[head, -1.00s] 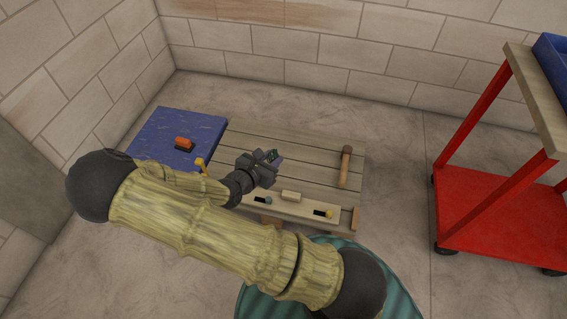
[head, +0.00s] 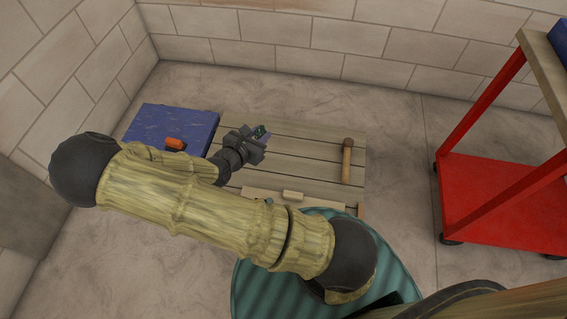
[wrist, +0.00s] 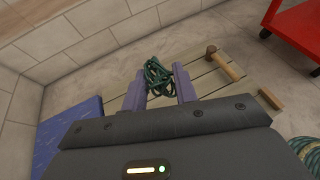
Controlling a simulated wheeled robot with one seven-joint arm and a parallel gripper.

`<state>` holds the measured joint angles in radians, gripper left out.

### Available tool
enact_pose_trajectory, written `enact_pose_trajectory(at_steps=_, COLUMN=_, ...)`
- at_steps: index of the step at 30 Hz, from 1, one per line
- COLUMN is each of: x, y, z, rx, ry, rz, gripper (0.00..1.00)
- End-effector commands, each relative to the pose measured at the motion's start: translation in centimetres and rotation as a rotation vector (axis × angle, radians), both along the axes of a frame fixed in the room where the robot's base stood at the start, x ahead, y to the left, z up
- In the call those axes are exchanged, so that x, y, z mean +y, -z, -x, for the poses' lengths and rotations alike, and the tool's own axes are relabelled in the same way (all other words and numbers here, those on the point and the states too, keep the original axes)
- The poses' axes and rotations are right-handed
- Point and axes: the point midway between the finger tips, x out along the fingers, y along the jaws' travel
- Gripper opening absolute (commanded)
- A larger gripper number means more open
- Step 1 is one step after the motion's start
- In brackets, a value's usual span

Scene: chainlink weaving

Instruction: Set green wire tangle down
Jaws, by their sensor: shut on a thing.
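The green wire tangle (wrist: 158,77) shows in the wrist view as a dark green looped bundle between the two fingers of my gripper (wrist: 160,82). My gripper is shut on it. In the head view my gripper (head: 262,134) is over the wooden slatted table (head: 310,150), and only a small bit of the green tangle (head: 260,131) shows between its fingers. I cannot tell for sure whether the tangle touches the slats.
A hammer (head: 347,160) lies on the table's right side. A blue surface (head: 165,118) with an orange-topped item (head: 175,144) adjoins the left. A light wooden strip (head: 290,197) runs along the near edge. A red cart (head: 505,190) stands right. Slats between gripper and hammer are clear.

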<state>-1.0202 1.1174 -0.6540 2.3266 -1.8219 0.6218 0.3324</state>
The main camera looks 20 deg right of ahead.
Motion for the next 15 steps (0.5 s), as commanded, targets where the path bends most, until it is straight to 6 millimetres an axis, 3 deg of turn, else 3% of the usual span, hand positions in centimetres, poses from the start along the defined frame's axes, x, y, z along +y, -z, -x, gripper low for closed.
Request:
enact_pose_trajectory(at_steps=5, x=-1.0, y=2.4, z=-0.9, rx=-0.006, ry=0.036, rz=0.008, gripper=0.07)
enact_pose_trajectory(at_steps=8, x=-2.5, y=5.6, z=-2.0, rx=-0.015, ry=0.087, rz=0.016, gripper=0.07)
enact_pose_trajectory(at_steps=15, x=-8.1, y=16.1, z=-4.5, rx=-0.022, ry=0.275, rz=0.027, gripper=0.07)
